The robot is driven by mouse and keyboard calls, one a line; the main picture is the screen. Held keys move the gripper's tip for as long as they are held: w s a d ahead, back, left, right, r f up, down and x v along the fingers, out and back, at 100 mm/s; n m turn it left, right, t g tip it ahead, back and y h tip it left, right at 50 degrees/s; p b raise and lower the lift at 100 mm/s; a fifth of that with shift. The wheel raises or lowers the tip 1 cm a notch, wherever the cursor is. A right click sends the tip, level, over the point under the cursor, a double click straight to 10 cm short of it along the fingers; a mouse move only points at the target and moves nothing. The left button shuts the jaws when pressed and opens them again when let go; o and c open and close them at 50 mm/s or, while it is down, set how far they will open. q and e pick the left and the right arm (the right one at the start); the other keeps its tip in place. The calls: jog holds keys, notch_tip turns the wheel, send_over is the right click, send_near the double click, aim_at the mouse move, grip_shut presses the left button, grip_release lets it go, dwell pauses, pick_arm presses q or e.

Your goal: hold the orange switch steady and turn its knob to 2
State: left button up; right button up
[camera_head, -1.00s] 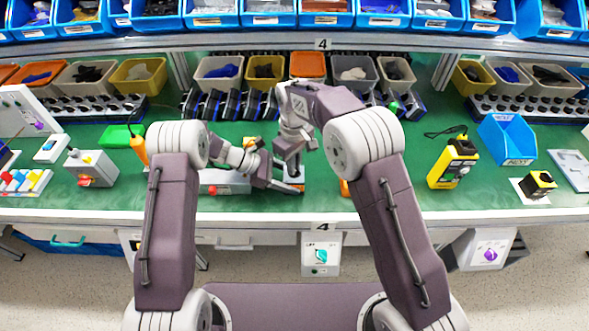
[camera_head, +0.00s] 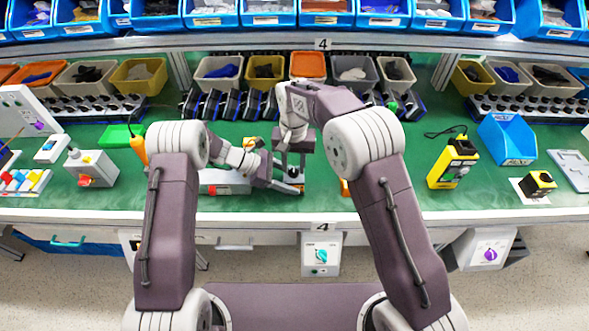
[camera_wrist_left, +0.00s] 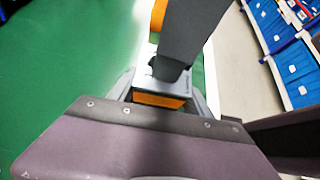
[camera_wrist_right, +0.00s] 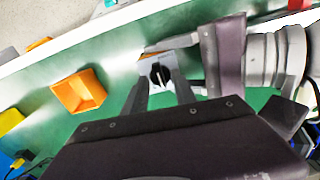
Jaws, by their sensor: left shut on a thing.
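The orange switch has a grey-white top and an orange base (camera_wrist_left: 158,100), seen in the left wrist view. My left gripper (camera_head: 285,187) is shut on its sides near the table's front edge. The right wrist view shows the switch's light face with a black knob (camera_wrist_right: 160,74); I cannot read its setting. My right gripper (camera_head: 293,162) points down over the switch. Its fingers (camera_wrist_right: 162,88) are apart, one on either side of the knob in that view. I cannot tell whether they touch it. In the head view the grippers mostly hide the switch.
An orange bin (camera_wrist_right: 80,90) stands near the switch, mostly hidden behind my right arm in the head view. A grey box with a red button (camera_head: 222,186) lies left of the grippers. Yellow devices (camera_head: 455,163) and a blue bin (camera_head: 507,140) stand at right.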

aim_at(294, 169)
jog(key=shift+r, duration=0.1)
jog(key=shift+r, duration=2.4)
jog(key=shift+c, duration=0.2)
